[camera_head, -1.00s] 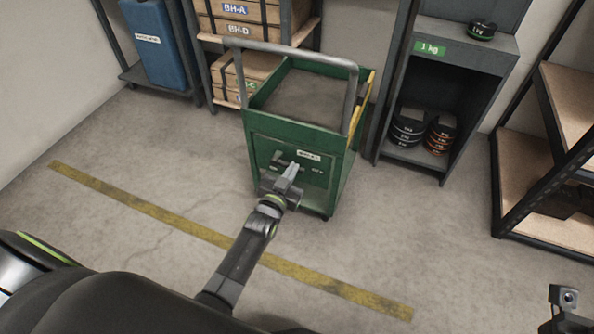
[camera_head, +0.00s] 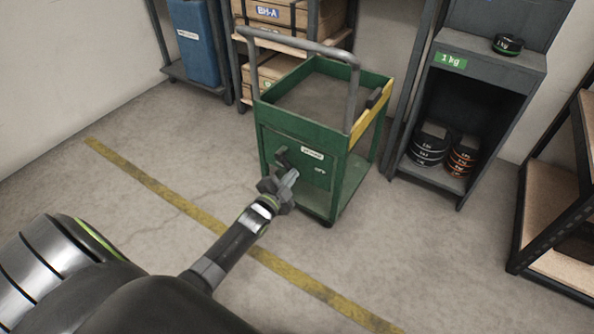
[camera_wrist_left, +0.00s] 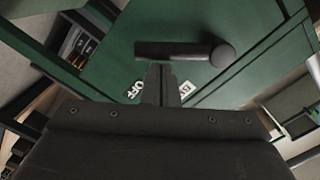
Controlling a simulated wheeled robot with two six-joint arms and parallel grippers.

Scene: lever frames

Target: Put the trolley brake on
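The green trolley (camera_head: 338,148) stands ahead with a grey push handle. Its front panel carries a dark brake lever (camera_head: 283,157), partly covered by my gripper in the head view. In the left wrist view the lever (camera_wrist_left: 175,51) lies roughly level, with its round end at the right. White lettering on the panel (camera_wrist_left: 133,90) is partly hidden by my fingers. My left gripper (camera_head: 290,175) is in front of the panel, just by the lever. Its fingertips (camera_wrist_left: 160,75) are together with nothing seen between them; contact with the lever cannot be told. My right gripper is out of view.
A shelf with wooden crates (camera_head: 272,42) stands behind the trolley. A grey cabinet (camera_head: 484,72) with stacked weights (camera_head: 430,142) is to its right, and another rack (camera_head: 548,205) stands further right. A yellow line (camera_head: 180,203) crosses the open floor.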

